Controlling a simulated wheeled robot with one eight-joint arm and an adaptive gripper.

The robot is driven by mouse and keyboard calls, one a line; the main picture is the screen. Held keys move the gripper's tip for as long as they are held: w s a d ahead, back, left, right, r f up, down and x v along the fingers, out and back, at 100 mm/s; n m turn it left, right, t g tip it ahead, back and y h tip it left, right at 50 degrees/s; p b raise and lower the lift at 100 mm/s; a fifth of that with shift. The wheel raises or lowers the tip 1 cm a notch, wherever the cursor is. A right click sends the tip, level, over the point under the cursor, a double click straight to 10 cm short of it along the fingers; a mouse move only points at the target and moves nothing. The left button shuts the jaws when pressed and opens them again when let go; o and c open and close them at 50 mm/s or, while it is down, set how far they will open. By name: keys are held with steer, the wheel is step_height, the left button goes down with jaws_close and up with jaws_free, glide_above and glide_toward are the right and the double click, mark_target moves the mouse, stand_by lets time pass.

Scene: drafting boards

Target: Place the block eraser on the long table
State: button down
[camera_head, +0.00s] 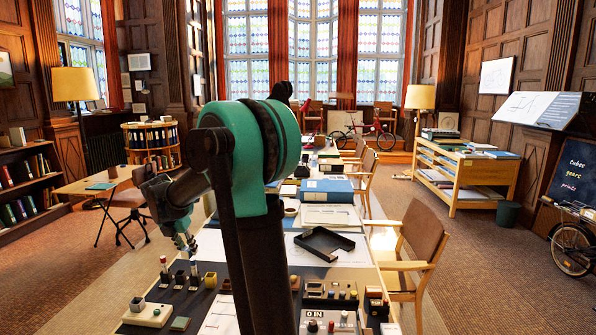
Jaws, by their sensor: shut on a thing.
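The long table (352,258) runs from the front of the head view toward the windows, covered with papers, boxes and small items. My gripper (187,244) is at the left side of the table's near part, pointing down. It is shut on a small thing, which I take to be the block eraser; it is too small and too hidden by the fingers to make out. It looks to be above the table, but I cannot tell the height. My arm hides the middle of the near table.
A black open tray (323,243) and a blue box (326,190) lie on the table. Small blocks and stamps (165,270) crowd its near left, and devices (330,292) its near right. A wooden chair (415,250) stands at the right side; a small desk (98,184) is at left.

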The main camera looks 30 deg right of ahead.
mark_target(197, 301)
steer(key=shift+a+r+n, duration=0.1)
steer(key=shift+r+n, duration=0.25)
steer(key=shift+n, duration=0.15)
step_height(197, 301, down, 20)
steer(key=shift+f, duration=0.1)
stand_by(0.4)
steer(key=c, duration=1.3)
jaws_free()
